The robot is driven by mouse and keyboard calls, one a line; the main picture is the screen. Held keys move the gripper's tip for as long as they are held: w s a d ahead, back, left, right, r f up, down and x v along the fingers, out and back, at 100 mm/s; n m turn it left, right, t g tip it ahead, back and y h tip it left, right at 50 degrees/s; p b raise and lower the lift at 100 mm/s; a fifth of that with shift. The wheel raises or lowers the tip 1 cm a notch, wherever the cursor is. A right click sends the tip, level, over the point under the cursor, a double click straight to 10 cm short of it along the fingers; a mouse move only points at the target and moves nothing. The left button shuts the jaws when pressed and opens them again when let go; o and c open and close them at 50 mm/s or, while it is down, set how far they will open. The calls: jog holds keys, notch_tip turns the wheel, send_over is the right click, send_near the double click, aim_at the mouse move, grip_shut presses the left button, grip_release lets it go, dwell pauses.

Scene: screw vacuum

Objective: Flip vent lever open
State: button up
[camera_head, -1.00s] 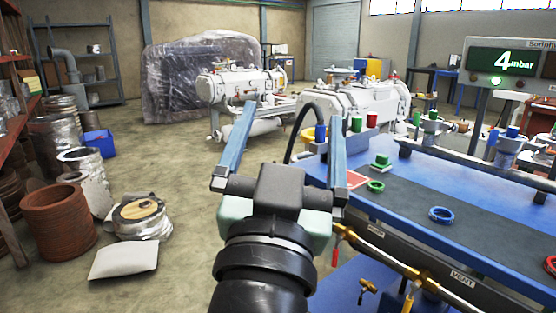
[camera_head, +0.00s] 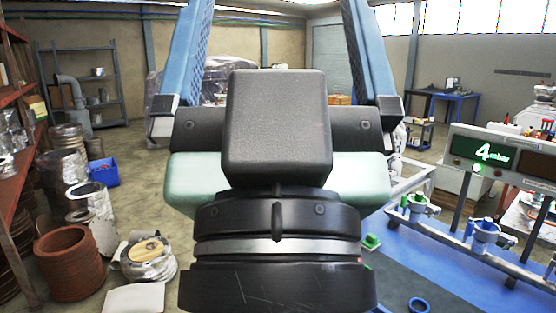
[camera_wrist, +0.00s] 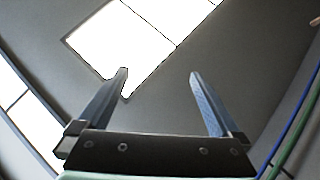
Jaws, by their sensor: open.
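My gripper (camera_head: 278,30) fills the upper middle of the head view, raised and pointing upward, its two blue fingers wide apart. In the wrist view my gripper (camera_wrist: 159,73) shows open with nothing between the fingers, facing the ceiling and bright windows. The blue bench (camera_head: 455,262) is at the lower right of the head view. The vent lever and its label are not in view now. My gripper is well above the bench and touches nothing visible.
A display reading 4 mbar (camera_head: 492,153) stands at the bench's right. A blue ring (camera_head: 418,305) and a green part (camera_head: 371,242) lie on the bench. A rust-coloured coil stack (camera_head: 75,262) and a blue bin (camera_head: 102,172) are on the left floor.

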notch_tip(320, 180, up, 8)
jog(key=p, duration=0.5)
jog(key=shift+p, duration=0.4)
